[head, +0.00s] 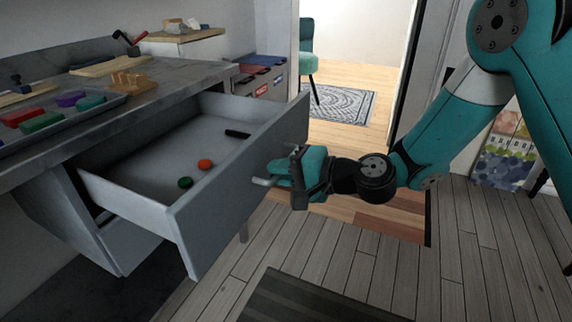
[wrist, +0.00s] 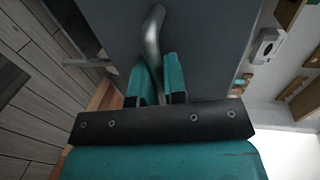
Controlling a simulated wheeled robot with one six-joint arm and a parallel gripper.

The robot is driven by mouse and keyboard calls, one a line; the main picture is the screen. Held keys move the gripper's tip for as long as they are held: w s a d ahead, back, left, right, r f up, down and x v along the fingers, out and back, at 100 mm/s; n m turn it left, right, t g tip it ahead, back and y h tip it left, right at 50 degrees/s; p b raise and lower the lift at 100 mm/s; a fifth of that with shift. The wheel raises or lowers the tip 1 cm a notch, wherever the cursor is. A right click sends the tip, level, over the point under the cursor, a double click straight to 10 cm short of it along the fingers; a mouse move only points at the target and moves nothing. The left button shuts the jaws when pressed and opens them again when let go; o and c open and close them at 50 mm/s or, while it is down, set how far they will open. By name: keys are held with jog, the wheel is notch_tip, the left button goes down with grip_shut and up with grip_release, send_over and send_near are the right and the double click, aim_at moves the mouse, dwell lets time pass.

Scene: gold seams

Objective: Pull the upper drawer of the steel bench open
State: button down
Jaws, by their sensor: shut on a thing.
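The upper drawer (head: 246,172) of the steel bench (head: 150,88) stands well out from the bench, its grey inside showing. A black item (head: 237,134), a red round item (head: 205,164) and a green round item (head: 185,182) lie in it. My gripper (head: 281,174) is at the drawer front, shut on the curved metal handle (head: 262,182). In the wrist view the handle (wrist: 152,40) runs down between the two teal fingers (wrist: 157,82). Part of the handle is hidden by the fingers in the head view.
On the bench top are a tray (head: 70,124) with coloured blocks and a wooden block piece (head: 131,82). A dark striped mat (head: 310,300) lies on the floor in front. A doorway with a patterned rug (head: 335,103) is behind. Plank floor (head: 340,245) beside the drawer is clear.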

jog(key=shift+s+d, duration=0.15)
jog(key=shift+s, duration=0.05)
jog(key=c, duration=1.2)
grip_release()
jog(key=shift+w, duration=0.1)
jog(key=shift+d, duration=0.1)
jog(key=p+v, duration=0.1)
jog(key=v, duration=1.6)
jog(key=shift+d, duration=0.15)
